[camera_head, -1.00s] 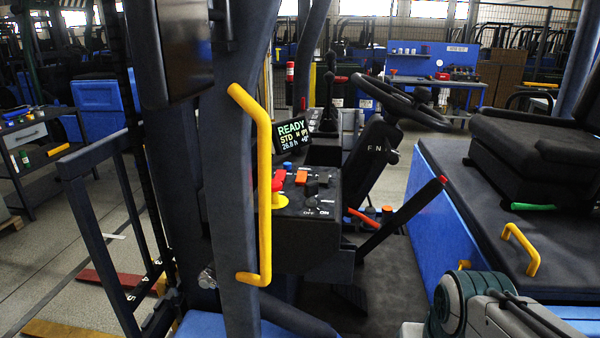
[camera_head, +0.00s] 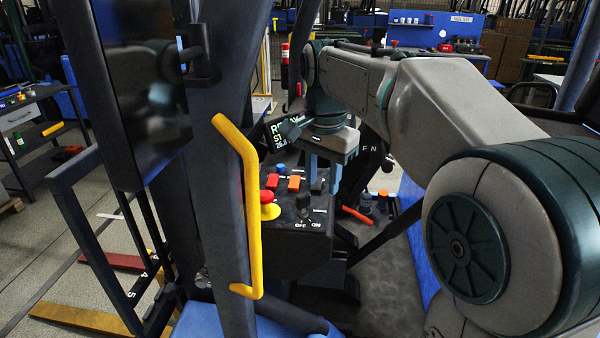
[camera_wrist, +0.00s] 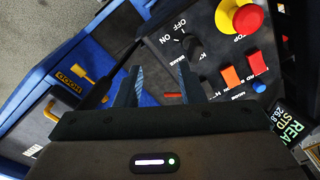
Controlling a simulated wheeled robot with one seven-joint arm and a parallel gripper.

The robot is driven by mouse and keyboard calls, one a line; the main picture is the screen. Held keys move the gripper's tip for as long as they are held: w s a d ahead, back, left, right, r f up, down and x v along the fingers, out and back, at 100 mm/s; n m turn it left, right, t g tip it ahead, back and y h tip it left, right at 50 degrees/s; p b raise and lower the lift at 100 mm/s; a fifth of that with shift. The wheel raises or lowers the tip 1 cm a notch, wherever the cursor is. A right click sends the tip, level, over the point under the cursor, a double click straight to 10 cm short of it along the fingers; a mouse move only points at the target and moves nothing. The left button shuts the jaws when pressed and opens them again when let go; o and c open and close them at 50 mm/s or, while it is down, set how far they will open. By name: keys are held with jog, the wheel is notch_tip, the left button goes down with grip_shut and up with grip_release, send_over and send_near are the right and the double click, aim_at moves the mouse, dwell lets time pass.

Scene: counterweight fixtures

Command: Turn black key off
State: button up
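The black key (camera_head: 304,204) stands on the dark control panel (camera_head: 285,240) of the truck, just above the OFF and ON labels. In the wrist view the black key (camera_wrist: 189,43) is beside the same labels, beyond the fingertips. Which label it points to is hard to tell. My gripper (camera_head: 324,178) hangs over the panel's back right part, above and apart from the key. In the wrist view my gripper (camera_wrist: 157,80) is open, with nothing between its two fingers.
A red and yellow stop button (camera_head: 268,203) is left of the key. A yellow grab handle (camera_head: 251,215) rises in front on the left. A steering column is to the right.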

aim_at(304, 194)
jog(key=w+a+r+m+p, duration=0.2)
jog(key=w+a+r+m, duration=0.1)
jog(key=w+r, duration=0.25)
jog(key=shift+g, duration=0.4)
jog(key=f, duration=1.3)
jog(key=shift+s+a+f+p, duration=0.1)
jog(key=shift+s+f+p, duration=0.05)
jog(key=shift+s+p, duration=0.2)
grip_shut()
